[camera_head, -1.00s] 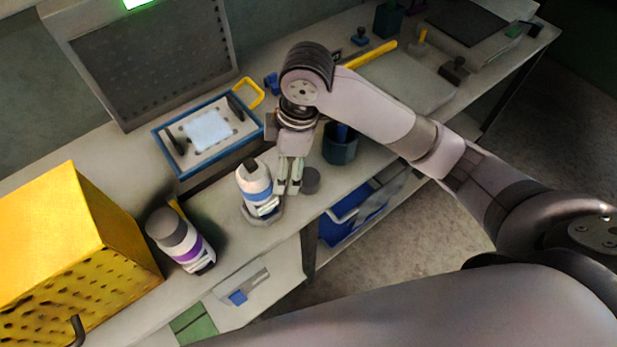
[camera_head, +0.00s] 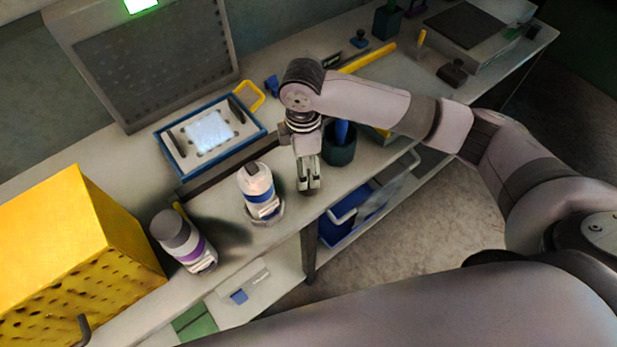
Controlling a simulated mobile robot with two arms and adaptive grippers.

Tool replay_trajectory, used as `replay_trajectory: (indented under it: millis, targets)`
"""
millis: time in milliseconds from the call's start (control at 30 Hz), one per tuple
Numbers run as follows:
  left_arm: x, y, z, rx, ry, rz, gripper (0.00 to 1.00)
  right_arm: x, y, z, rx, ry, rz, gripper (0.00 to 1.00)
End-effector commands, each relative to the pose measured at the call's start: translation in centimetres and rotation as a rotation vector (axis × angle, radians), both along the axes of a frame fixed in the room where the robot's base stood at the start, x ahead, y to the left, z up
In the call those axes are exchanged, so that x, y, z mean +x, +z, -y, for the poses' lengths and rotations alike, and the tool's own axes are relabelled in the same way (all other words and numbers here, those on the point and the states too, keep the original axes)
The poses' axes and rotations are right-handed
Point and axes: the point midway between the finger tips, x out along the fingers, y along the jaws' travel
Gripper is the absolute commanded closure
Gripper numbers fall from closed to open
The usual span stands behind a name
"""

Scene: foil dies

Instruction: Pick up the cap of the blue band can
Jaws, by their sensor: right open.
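The blue band can (camera_head: 257,188) is white with a blue band and a dark top piece. It stands in a pale ring-shaped holder (camera_head: 266,218) near the bench's front edge. My right gripper (camera_head: 309,187) points down just right of the can, apart from it, with its fingers open. The round grey cap that lay on the bench beside the can is now mostly hidden at the fingertips. I cannot tell whether the fingers touch it. My left gripper is not in view.
A can with a purple band (camera_head: 182,240) stands to the left, near a yellow perforated box (camera_head: 70,235). A blue-rimmed tray (camera_head: 180,168) lies behind the blue band can. A dark teal cup (camera_head: 339,152) stands close behind my right gripper. The bench's front edge is near.

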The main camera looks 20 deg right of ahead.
Motion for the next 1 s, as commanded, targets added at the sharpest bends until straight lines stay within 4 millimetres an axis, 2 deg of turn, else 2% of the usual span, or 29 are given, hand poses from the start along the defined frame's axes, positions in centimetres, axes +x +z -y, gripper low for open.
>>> replay_trajectory:
  millis: [267, 433, 600, 867, 1000]
  targets:
    - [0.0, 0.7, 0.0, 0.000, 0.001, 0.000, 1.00, -0.1, -2.1, 0.2, -0.001, -0.001, -0.002, 0.28]
    - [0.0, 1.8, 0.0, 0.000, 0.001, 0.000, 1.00, -0.4, -4.5, 0.7, -0.002, -0.001, -0.003, 0.28]
    - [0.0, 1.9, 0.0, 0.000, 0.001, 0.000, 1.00, -0.4, -6.4, 0.6, -0.001, 0.000, 0.000, 0.28]
    - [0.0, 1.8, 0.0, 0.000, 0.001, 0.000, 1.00, -0.3, -6.6, 0.6, 0.000, 0.001, 0.002, 0.29]
    - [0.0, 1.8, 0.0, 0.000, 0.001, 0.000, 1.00, -0.3, -6.6, 0.6, 0.000, 0.000, 0.002, 0.38]
